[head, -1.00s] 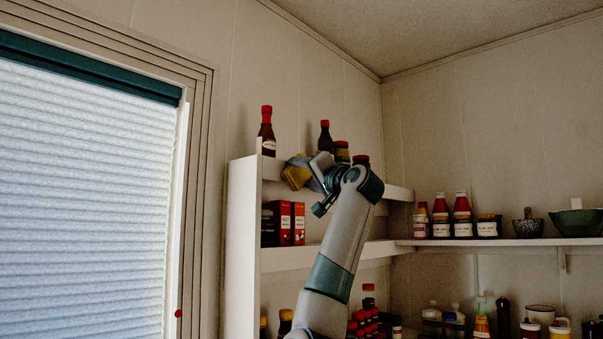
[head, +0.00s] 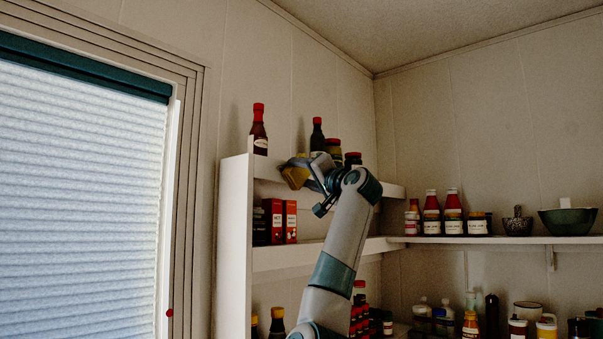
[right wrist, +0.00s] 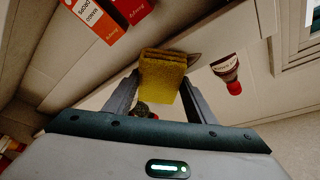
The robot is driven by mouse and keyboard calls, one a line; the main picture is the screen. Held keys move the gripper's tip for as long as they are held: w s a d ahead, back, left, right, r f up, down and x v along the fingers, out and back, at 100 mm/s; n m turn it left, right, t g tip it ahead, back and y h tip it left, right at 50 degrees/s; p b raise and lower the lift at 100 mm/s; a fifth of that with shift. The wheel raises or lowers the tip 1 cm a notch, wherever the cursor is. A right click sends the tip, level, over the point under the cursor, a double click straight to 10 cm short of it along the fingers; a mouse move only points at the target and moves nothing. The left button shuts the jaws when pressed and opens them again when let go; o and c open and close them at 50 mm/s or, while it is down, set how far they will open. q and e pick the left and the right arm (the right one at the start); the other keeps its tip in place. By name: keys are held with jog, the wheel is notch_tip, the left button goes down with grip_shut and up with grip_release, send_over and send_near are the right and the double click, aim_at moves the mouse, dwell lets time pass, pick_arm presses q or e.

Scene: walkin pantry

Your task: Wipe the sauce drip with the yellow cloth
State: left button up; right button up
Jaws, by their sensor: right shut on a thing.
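My right gripper (head: 308,172) is at the front of the upper left shelf (head: 268,166). It is shut on the folded yellow cloth (head: 294,175), which sticks out to the left of the fingers. In the right wrist view the cloth (right wrist: 162,75) sits between the two fingers (right wrist: 160,90), against or very near the pale shelf surface. I cannot make out a sauce drip for certain; a small dark patch shows beside the cloth in that view. A sauce bottle with a red cap (head: 259,130) stands on the shelf to the left of the gripper. My left gripper is not in view.
Dark bottles and jars (head: 333,150) stand on the upper shelf just behind my gripper. Red boxes (head: 281,221) stand on the shelf below. More sauce bottles (head: 442,213) and a green bowl (head: 567,220) stand on the right shelf. A blind-covered window (head: 75,190) is at left.

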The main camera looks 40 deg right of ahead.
aim_at(308, 174)
jog(key=shift+w+d+p, duration=0.2)
jog(key=shift+d+p, duration=0.45)
jog(key=shift+d, duration=0.75)
jog(key=shift+d, duration=0.15)
jog(key=d+p, duration=0.2)
jog(key=d, duration=0.1)
jog(key=shift+w+d, duration=0.1)
jog(key=shift+a+f, duration=0.15)
jog(key=shift+a, duration=0.05)
jog(key=shift+a+b, duration=1.15)
jog(key=shift+a, duration=0.4)
